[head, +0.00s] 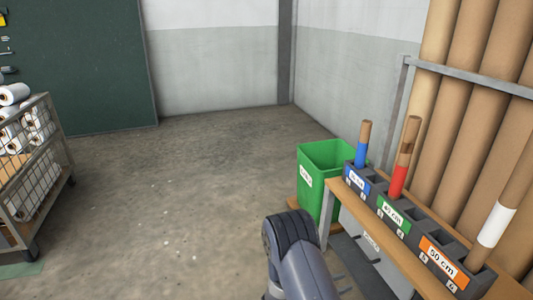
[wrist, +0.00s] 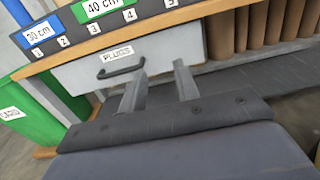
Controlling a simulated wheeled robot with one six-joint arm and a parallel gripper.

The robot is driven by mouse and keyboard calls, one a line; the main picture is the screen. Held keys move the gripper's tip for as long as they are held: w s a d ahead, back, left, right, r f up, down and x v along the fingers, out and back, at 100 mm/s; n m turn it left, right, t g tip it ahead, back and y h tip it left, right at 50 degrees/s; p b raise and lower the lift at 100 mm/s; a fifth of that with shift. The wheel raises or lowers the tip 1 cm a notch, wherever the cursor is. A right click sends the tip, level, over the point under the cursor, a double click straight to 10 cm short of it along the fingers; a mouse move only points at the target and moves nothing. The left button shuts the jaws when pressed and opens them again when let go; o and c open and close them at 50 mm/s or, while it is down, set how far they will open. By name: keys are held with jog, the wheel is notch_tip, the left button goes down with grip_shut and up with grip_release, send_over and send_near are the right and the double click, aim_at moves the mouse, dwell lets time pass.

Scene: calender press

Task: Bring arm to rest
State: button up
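My arm (head: 296,255) shows at the bottom middle of the head view, in front of the workbench. My gripper (wrist: 158,80) shows in the wrist view with its two grey fingers apart and nothing between them. Beyond the fingers is a light grey drawer (wrist: 165,52) labelled PLUGS, with a dark handle (wrist: 121,71). I cannot tell whether the fingers touch the drawer front.
The wooden workbench (head: 405,262) carries a dark rack (head: 408,207) with blue, green and orange labels and several tubes standing in it. A green bin (head: 311,202) stands at its far end. A wire cart (head: 36,181) of white rolls is left; the floor between is clear.

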jog(key=b+x, duration=0.1)
jog(key=x, duration=0.5)
jog(key=shift+s, duration=0.1)
